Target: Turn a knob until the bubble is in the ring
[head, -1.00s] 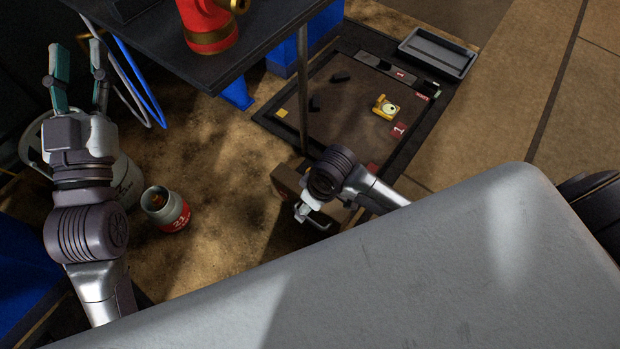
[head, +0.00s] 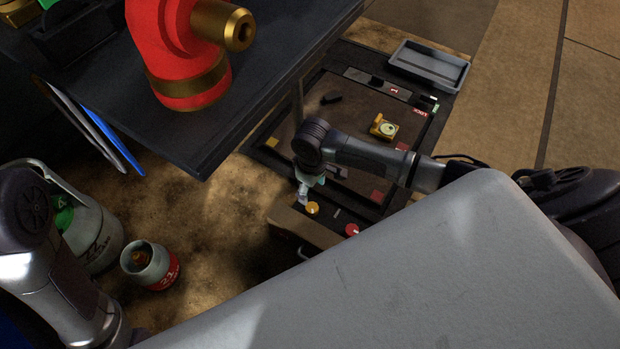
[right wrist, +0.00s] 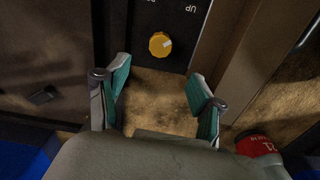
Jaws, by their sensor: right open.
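A yellow bubble level (head: 384,128) with a pale round face sits on the dark board; its bubble is too small to make out. A yellow knob (head: 312,208) and a red knob (head: 351,229) show near the board's close edge. In the right wrist view the yellow knob (right wrist: 160,45) has a white mark and sits on a dark panel lettered "UP". My right gripper (right wrist: 158,75) is open and empty, with the knob beyond its fingertips, apart from them. In the head view this gripper (head: 303,193) is partly hidden by its arm, close to the yellow knob. My left gripper is out of view.
A dark table (head: 270,60) carrying a red object (head: 185,50) with a brass nozzle overhangs at upper left. A grey tray (head: 428,68) lies beyond the board. A small red-and-grey canister (head: 150,267) and a larger one (head: 92,225) stand on the floor at left.

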